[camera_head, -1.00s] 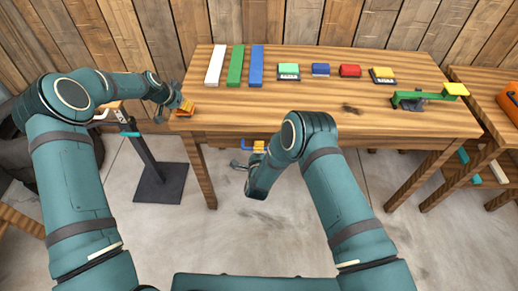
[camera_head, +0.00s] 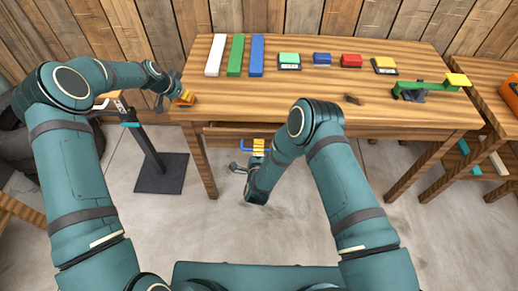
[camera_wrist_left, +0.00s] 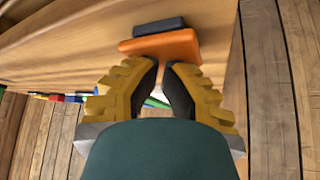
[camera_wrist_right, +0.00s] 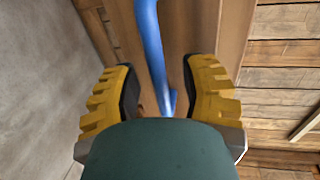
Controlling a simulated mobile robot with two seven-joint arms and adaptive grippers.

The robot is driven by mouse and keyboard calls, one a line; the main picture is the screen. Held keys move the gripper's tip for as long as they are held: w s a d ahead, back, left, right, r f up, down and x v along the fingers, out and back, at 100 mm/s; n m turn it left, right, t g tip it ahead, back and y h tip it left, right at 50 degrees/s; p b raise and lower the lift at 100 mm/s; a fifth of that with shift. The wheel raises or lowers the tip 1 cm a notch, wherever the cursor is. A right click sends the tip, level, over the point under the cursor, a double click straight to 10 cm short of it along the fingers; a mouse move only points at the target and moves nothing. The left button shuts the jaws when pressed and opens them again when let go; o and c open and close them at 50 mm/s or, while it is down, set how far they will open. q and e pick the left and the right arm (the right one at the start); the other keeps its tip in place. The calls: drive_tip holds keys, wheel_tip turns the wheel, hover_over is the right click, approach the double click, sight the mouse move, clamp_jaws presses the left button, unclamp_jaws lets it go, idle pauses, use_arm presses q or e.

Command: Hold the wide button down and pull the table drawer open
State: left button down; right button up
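The wide orange button (camera_head: 187,97) is at the left front corner of the wooden table. In the left wrist view the orange button (camera_wrist_left: 160,46) has a dark block behind it. My left gripper (camera_wrist_left: 160,63) has its fingertips nearly together, empty, at the button's edge; whether they press it I cannot tell. The drawer (camera_head: 232,131) shows under the table's front edge, seemingly slightly out. Its blue handle (camera_wrist_right: 152,45) runs between the fingers of my right gripper (camera_wrist_right: 160,80). Those fingers stand apart with gaps beside the bar. The handle (camera_head: 247,150) also shows in the head view.
White, green and blue bars (camera_head: 236,56) lie at the table's back left. Several coloured buttons (camera_head: 322,59) stand in a row behind. A dark stand (camera_head: 160,172) is left of the table leg. The floor in front is open.

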use_arm(q)
drive_tip(key=shift+s+f, duration=0.1)
use_arm(e)
drive_tip(key=v, duration=1.2)
use_arm(q)
drive_tip(key=shift+r+p, duration=1.15)
drive_tip(key=shift+r, duration=2.45)
use_arm(e)
wheel_tip(320, 180, up, 2)
drive_tip(key=shift+r, duration=0.1)
drive_tip(key=shift+s, duration=0.1)
